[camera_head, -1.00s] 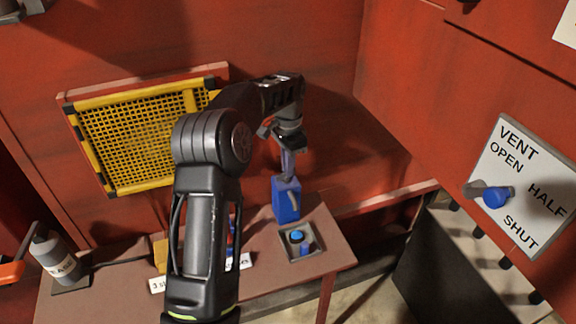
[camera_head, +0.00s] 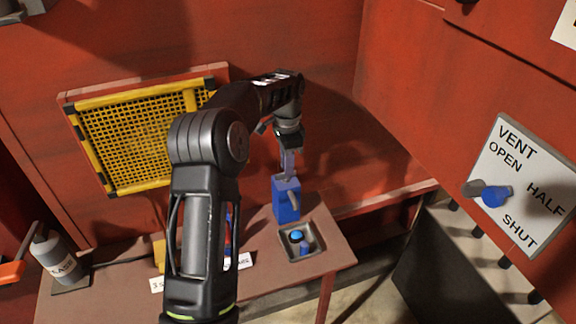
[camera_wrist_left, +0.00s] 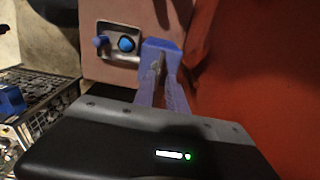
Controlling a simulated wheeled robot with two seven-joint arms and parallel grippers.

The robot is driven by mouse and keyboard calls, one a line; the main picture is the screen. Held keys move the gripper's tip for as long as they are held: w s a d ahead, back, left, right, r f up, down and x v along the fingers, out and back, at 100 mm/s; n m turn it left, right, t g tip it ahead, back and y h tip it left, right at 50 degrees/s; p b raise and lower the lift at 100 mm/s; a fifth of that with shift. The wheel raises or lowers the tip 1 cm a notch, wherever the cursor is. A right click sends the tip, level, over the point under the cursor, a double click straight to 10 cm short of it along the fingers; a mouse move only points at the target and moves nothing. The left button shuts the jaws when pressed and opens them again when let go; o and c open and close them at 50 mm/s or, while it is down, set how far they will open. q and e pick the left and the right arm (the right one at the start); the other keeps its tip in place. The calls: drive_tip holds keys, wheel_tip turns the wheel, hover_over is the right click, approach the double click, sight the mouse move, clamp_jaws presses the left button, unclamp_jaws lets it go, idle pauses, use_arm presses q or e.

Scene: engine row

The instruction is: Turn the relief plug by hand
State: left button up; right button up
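A blue block (camera_head: 286,204) stands upright on the bench, with a short grey lever or plug on its side; I cannot tell if this is the relief plug. My left gripper (camera_head: 289,174) points down, its bluish fingers at the top of the block. In the left wrist view the fingers (camera_wrist_left: 160,72) reach the blue block (camera_wrist_left: 162,46) with a narrow gap between them; whether they grip a small grey part there is unclear. Beside the block, a grey recessed tray (camera_head: 318,241) holds a round blue knob (camera_head: 297,236) and a blue peg. My right gripper is out of view.
The bench (camera_head: 335,262) has labels and items partly hidden behind my left arm. A grey bottle (camera_head: 57,258) stands at its left end. A yellow mesh panel (camera_head: 130,132) is on the red wall. A vent plate (camera_head: 520,185) with a blue-knobbed handle is at the right.

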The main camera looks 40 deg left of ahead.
use_arm(q)
drive_tip(key=shift+o, duration=1)
drive_tip(key=shift+d+f, duration=0.1)
drive_tip(key=shift+f, duration=0.05)
drive_tip(key=shift+r, duration=0.25)
wheel_tip(320, 180, up, 5)
drive_tip(key=shift+r+b, duration=0.1)
drive_tip(key=shift+b, duration=0.4)
wheel_tip(320, 180, up, 2)
drive_tip(key=shift+r+p, duration=0.1)
drive_tip(key=shift+p, duration=0.65)
